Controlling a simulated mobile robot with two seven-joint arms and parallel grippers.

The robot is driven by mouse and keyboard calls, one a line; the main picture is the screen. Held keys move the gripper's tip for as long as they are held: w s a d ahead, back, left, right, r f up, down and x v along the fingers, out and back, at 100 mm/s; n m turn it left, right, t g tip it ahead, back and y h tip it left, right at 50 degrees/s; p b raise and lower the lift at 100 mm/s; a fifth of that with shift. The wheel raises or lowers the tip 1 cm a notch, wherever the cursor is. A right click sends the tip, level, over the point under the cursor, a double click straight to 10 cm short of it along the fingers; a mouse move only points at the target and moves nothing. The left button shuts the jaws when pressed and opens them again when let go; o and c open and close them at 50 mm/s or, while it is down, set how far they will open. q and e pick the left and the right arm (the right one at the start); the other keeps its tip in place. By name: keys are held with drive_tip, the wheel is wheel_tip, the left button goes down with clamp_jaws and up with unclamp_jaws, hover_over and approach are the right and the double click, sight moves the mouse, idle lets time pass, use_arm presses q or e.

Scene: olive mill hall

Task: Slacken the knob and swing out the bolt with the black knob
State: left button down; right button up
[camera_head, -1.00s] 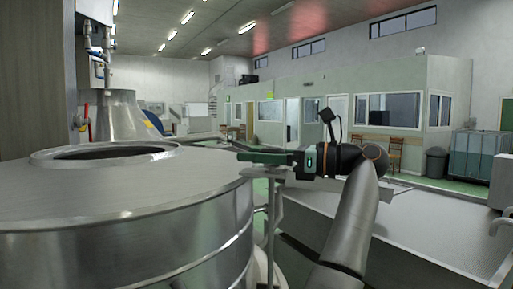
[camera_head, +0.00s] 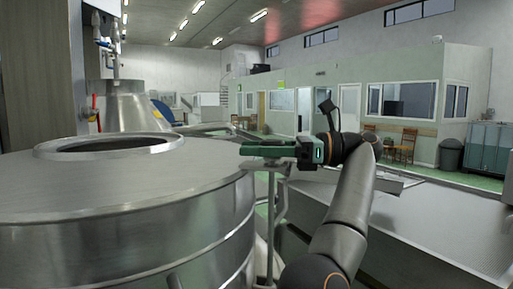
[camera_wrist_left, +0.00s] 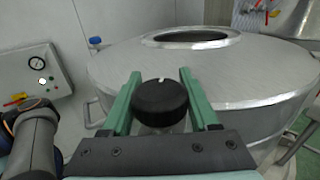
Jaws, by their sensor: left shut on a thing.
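The black knob (camera_wrist_left: 160,102) sits in the middle of the left wrist view, between the two green fingers of my left gripper (camera_wrist_left: 159,74). The gripper is shut on it. The bolt under the knob is hidden by the knob and gripper. A large steel vat (camera_wrist_left: 225,78) with a round opening on top lies just beyond. In the head view my left gripper (camera_head: 256,151) is level beside the right rim of the same vat (camera_head: 120,225), and the knob cannot be made out there. My right gripper is not in view.
A panel with a round gauge (camera_wrist_left: 43,82) stands at the left in the wrist view. A steel cone-shaped vessel (camera_head: 135,107) stands behind the vat in the head view. A long grey metal surface (camera_head: 440,215) spreads at the right.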

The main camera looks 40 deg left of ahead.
use_arm(q)
drive_tip(key=shift+f, duration=0.35)
drive_tip(key=c, duration=0.6)
unclamp_jaws()
drive_tip(key=o, duration=0.5)
drive_tip(key=shift+r, duration=0.1)
drive_tip(key=shift+c, duration=0.2)
drive_tip(key=shift+r, duration=0.1)
drive_tip(key=shift+s+a+r, duration=0.1)
drive_tip(key=shift+r, duration=0.05)
drive_tip(key=s+d+r+b, duration=0.4)
drive_tip(key=s+d+r, duration=0.5)
drive_tip(key=r, duration=0.3)
drive_tip(key=shift+s+d+r, duration=0.3)
drive_tip(key=shift+s+r, duration=0.05)
drive_tip(key=shift+s, duration=0.35)
